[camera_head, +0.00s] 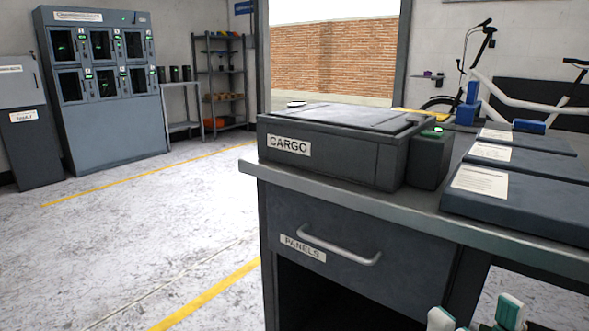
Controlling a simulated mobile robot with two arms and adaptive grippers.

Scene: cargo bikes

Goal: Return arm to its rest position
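My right gripper (476,314) shows only at the bottom edge, right of centre, in front of the workbench. Its two pale fingertips with green parts stand apart, and I see nothing held between them. The rest of that arm is cut off below the picture. My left gripper and arm are not in view.
The workbench (340,192) carries a dark CARGO box (330,155), a small dark unit with a green light (430,158) and several dark panels (525,195). Its PANELS drawer (345,262) is shut. A locker cabinet (105,90) stands back left; the floor there is clear.

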